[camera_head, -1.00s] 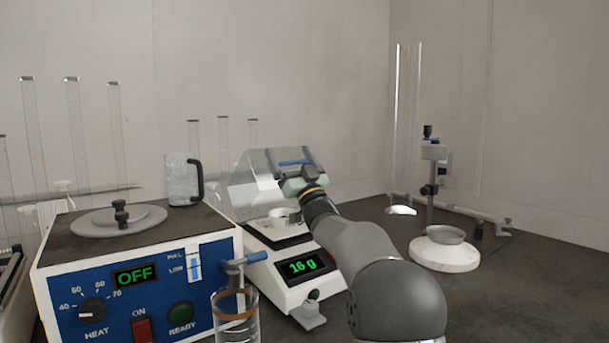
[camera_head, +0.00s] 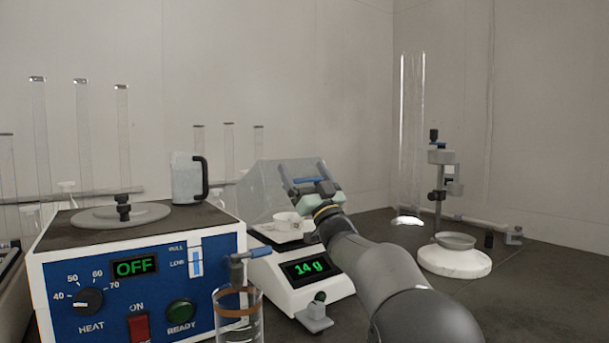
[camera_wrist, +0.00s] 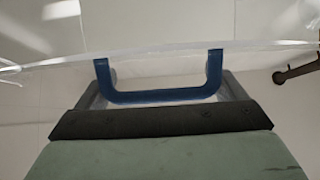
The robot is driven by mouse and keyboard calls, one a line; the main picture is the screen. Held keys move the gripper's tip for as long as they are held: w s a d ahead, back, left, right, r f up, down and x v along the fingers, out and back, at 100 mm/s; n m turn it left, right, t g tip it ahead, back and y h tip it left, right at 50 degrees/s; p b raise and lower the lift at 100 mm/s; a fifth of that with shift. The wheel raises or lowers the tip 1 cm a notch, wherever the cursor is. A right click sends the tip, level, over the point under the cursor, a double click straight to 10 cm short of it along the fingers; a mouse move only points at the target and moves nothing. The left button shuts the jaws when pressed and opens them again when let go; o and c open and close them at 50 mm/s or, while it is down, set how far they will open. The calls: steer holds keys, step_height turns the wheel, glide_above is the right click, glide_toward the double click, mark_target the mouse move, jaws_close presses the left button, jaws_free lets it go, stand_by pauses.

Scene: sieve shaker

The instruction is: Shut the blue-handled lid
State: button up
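The clear lid (camera_head: 262,188) stands raised and tilted over the balance (camera_head: 300,283), whose display reads 14 g. Its blue handle (camera_head: 311,180) is on the upper right side of the lid. In the wrist view the blue U-shaped handle (camera_wrist: 160,96) hangs from the lid's pale edge and faces my gripper. My gripper (camera_head: 306,178) is at the handle, with its grey fingers apart to either side of it. Whether they touch the handle is unclear. A small white dish (camera_head: 288,222) sits on the balance under the lid.
The blue heater box (camera_head: 136,286) stands left of the balance, with a glass vessel (camera_head: 238,318) in front. A stand with a white round base (camera_head: 454,262) and a tall glass tube (camera_head: 411,140) are at the right.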

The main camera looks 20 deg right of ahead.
steer(key=shift+o, duration=0.7)
steer(key=shift+s+d+r, duration=0.15)
steer(key=shift+d+r, duration=0.05)
steer(key=shift+d, duration=0.05)
steer(key=shift+a+f, duration=0.1)
steer(key=shift+s+d+f, duration=0.2)
steer(key=shift+s+f, duration=0.05)
steer(key=shift+s, duration=0.1)
steer(key=s+d+p, duration=0.2)
steer(key=s, duration=1)
steer(key=shift+d, duration=0.3)
steer(key=shift+w+f, duration=0.1)
